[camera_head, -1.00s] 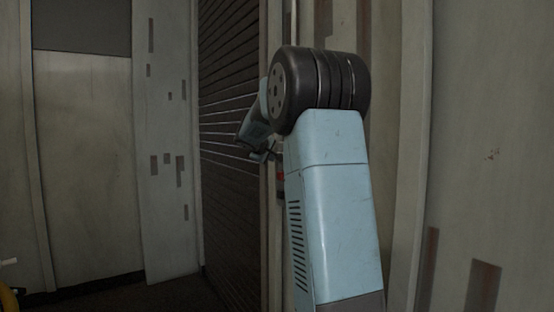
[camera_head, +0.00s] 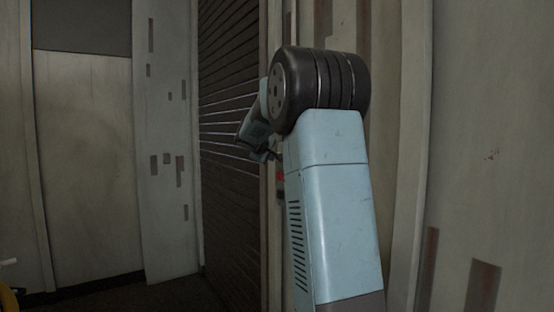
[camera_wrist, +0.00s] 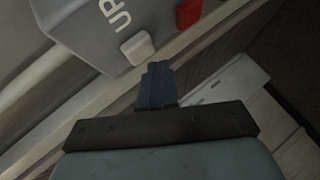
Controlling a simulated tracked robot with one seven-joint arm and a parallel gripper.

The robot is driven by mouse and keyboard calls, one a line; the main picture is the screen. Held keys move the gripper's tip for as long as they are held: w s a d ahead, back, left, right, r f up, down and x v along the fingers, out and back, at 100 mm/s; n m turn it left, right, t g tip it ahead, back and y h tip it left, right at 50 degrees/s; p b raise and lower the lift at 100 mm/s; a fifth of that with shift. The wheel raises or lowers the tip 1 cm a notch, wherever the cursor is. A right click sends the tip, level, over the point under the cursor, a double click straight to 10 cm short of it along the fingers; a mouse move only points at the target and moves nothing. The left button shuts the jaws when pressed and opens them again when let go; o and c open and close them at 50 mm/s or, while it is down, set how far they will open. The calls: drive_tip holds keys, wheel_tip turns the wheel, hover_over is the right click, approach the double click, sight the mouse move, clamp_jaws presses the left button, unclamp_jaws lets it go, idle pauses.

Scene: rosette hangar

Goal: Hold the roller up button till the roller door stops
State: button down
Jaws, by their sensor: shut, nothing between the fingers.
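In the wrist view a grey control box (camera_wrist: 85,25) carries the white letters UP. A pale, off-white button (camera_wrist: 137,47) sits beside the letters, and a red button (camera_wrist: 188,13) sits further right. My gripper (camera_wrist: 158,68) is shut and empty, its tips just beside and below the pale button; I cannot tell whether they touch it. In the head view my gripper (camera_head: 273,154) is small and partly hidden behind my arm. A bit of red (camera_head: 281,178) shows below it. The dark slatted roller door (camera_head: 232,120) covers its opening down to near the floor.
Pale wall panels (camera_head: 85,160) stand left of the door. More wall (camera_head: 480,130) rises close on the right of my arm. Dark floor (camera_head: 170,295) is open at the lower left, with a yellow object (camera_head: 8,298) at the edge.

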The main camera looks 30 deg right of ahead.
drive_tip(key=shift+d, duration=0.15)
drive_tip(key=shift+d, duration=0.2)
